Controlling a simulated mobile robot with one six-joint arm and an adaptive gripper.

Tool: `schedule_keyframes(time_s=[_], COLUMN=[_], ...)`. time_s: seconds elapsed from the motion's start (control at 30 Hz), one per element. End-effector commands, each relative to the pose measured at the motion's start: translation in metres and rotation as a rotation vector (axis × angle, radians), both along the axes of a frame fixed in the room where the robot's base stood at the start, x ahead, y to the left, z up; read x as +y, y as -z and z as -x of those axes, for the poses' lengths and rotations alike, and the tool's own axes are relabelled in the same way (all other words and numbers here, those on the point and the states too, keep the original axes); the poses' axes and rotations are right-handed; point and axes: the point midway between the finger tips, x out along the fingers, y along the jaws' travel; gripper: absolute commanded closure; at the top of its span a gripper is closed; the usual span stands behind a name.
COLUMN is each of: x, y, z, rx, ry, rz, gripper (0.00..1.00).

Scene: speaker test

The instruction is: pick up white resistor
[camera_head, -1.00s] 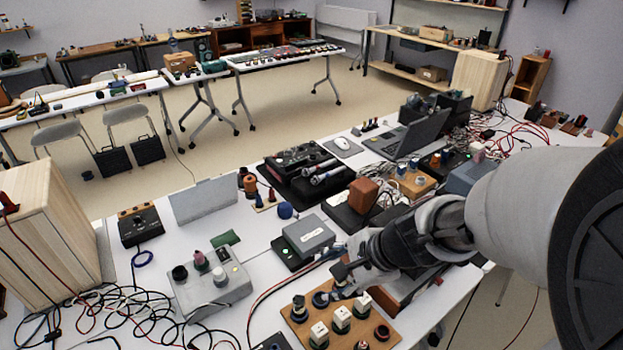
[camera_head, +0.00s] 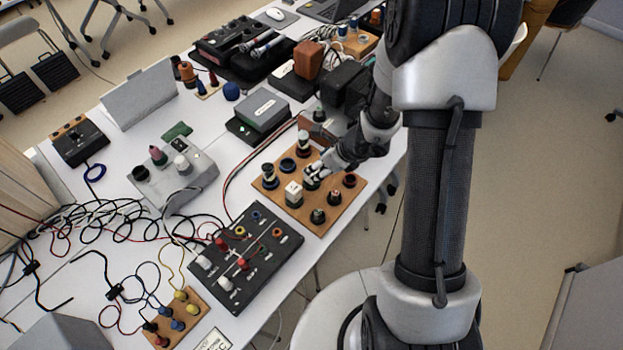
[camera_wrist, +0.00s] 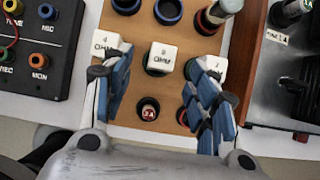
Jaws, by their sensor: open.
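Several white block resistors marked OHM stand on a wooden board (camera_head: 330,208). In the wrist view, the middle white resistor (camera_wrist: 160,58) sits upright on the board (camera_wrist: 178,22), between the fingertips in the picture. A second white resistor (camera_wrist: 107,43) is beside the left finger, and a third (camera_wrist: 211,66) is partly hidden behind the right finger. My gripper (camera_wrist: 158,72) is open, with blue-padded fingers and nothing held. In the head view, my gripper (camera_head: 322,166) is over the board, covering some resistors; one white resistor (camera_head: 293,194) shows clearly. I cannot tell the exact height gap.
A tall white-topped post (camera_wrist: 216,16) stands on the board beyond the right finger. A low terminal with a red centre (camera_wrist: 148,110) is nearer the wrist. A black jack panel (camera_head: 247,258) lies left of the board, and a grey box (camera_head: 263,110) stands behind it.

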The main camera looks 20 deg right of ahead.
Motion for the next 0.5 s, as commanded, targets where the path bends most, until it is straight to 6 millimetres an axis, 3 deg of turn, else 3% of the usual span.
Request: schedule_keyframes(time_s=[0.1, 0.37, 0.5], x=[0.006, 0.009, 0.012], y=[0.018, 0.029, 0.046], z=[-0.007, -0.014, -0.020], rx=[0.000, -0.001, 0.000], ry=[-0.001, -0.002, -0.001], rz=[0.000, 0.000, 0.000], gripper=[0.47, 0.47, 0.47])
